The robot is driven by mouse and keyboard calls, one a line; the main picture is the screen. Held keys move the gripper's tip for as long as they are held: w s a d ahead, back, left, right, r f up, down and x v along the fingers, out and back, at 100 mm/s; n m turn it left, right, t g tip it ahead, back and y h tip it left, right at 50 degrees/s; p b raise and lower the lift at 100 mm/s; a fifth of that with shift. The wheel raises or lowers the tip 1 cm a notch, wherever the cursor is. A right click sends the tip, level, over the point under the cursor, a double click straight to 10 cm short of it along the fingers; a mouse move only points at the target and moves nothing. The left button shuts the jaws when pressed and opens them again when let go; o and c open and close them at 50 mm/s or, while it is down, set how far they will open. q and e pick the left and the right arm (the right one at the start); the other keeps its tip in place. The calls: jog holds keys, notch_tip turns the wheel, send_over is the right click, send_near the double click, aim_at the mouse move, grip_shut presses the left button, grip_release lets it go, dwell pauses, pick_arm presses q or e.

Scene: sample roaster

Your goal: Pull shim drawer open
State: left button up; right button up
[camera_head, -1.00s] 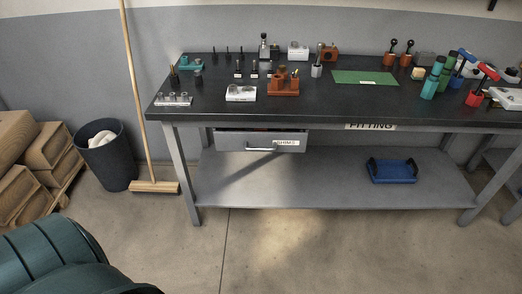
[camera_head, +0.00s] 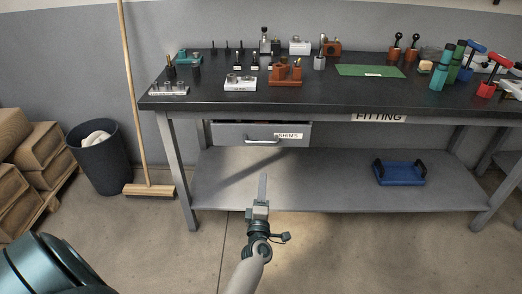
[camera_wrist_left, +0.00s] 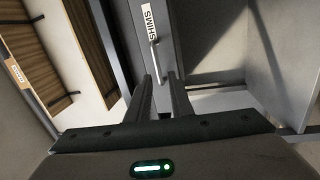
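The shim drawer (camera_head: 232,135) is a grey drawer under the left part of the bench, with a SHIMS label (camera_head: 289,136) and a pale bar handle (camera_head: 262,142). It looks shut or nearly so. My left gripper (camera_head: 264,177) is in front of and below the drawer, apart from it. In the left wrist view, its two fingers (camera_wrist_left: 161,80) are spread and empty. The handle (camera_wrist_left: 155,62) shows beyond them, roughly in line with the gap. The drawer front (camera_wrist_left: 180,40) is in that view too. My right gripper is out of view.
The dark workbench (camera_head: 330,95) carries several small tools and holders. Its lower shelf (camera_head: 320,185) holds a blue tray (camera_head: 399,173). A broom (camera_head: 148,190), a dark bin (camera_head: 97,160) and stacked sacks (camera_head: 40,150) stand at the left. The floor before the bench is clear.

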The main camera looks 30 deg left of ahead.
pick_arm(q)
jog(key=shift+a+r+n+y, duration=0.5)
jog(key=shift+a+n+y, duration=0.1)
jog(key=shift+n, duration=0.1)
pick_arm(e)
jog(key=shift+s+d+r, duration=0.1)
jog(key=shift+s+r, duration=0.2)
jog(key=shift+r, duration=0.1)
pick_arm(q)
jog(key=shift+w, duration=0.15)
jog(key=b, duration=0.1)
send_near(261, 142)
jog(key=f+x, duration=0.1)
jog(key=x, duration=0.8)
jog(key=shift+x, duration=0.85)
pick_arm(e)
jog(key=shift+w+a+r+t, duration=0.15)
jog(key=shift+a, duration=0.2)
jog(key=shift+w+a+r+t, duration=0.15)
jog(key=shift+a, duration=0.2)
pick_arm(q)
jog(key=shift+r, duration=0.15)
jog(key=shift+d, duration=0.1)
grip_shut()
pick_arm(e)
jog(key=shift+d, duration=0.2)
